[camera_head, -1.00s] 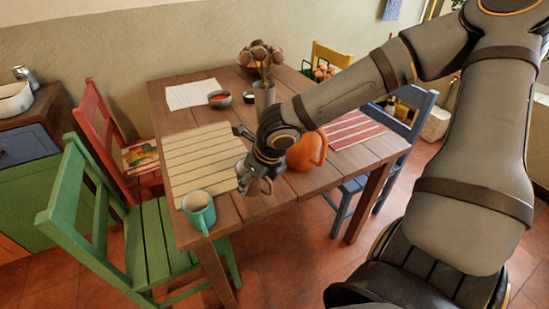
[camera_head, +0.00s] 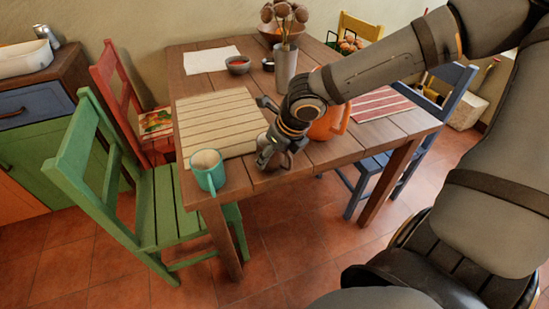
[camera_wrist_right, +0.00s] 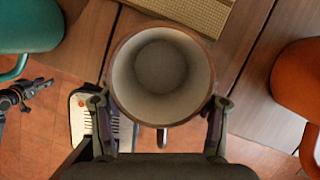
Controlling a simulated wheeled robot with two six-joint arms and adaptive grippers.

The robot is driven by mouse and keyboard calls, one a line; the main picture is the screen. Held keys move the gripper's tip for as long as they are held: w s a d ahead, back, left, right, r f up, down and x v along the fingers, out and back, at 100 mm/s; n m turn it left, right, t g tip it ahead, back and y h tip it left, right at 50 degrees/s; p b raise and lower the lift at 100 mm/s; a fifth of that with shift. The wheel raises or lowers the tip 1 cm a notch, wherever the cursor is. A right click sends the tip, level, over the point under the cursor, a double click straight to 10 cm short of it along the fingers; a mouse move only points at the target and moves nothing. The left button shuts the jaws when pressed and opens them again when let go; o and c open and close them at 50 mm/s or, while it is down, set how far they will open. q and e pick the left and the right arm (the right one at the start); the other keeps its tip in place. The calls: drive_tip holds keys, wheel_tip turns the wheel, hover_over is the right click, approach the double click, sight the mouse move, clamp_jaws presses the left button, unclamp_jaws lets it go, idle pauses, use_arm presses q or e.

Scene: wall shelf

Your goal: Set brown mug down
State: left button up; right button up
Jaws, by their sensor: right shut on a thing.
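My right gripper (camera_wrist_right: 160,106) is shut on the brown mug (camera_wrist_right: 161,38), which is upright with its cream inside facing the wrist camera. In the head view the right gripper (camera_head: 272,160) is at the table's near edge, right of the teal mug, and mostly hides the brown mug. I cannot tell whether the mug's base touches the wooden table (camera_head: 250,180). In the right wrist view, what looks like my left gripper (camera_wrist_right: 22,95) is small at the left edge, over the floor; its jaws are unclear.
The teal mug (camera_head: 207,170) stands left, by the table corner. An orange jug (camera_head: 328,124) stands right, partly behind my arm. A striped beige mat (camera_head: 217,120) lies behind the mugs. A vase (camera_head: 286,72) and bowl (camera_head: 238,65) stand farther back. A green chair (camera_head: 170,215) is at left.

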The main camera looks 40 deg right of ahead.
use_arm(q)
drive_tip(key=shift+r, duration=0.1)
use_arm(e)
drive_tip(key=o, duration=1.3)
drive_tip(key=shift+f, duration=0.15)
drive_tip(key=shift+o, duration=0.2)
drive_tip(key=shift+r, duration=0.45)
use_arm(q)
drive_tip(key=s+a+f+p, duration=0.2)
drive_tip(key=s+f+p, duration=0.15)
drive_tip(key=f, duration=0.25)
use_arm(e)
drive_tip(key=v, duration=0.6)
drive_tip(key=shift+a, duration=0.15)
drive_tip(key=b+v, duration=0.2)
drive_tip(key=v, duration=0.2)
drive_tip(key=shift+r, duration=0.15)
drive_tip(key=shift+s+r, duration=0.35)
drive_tip(key=shift+r, duration=0.15)
use_arm(q)
drive_tip(key=w+r, duration=0.1)
drive_tip(key=w+d+r, duration=0.1)
drive_tip(key=r, duration=0.1)
drive_tip(key=shift+w, duration=0.15)
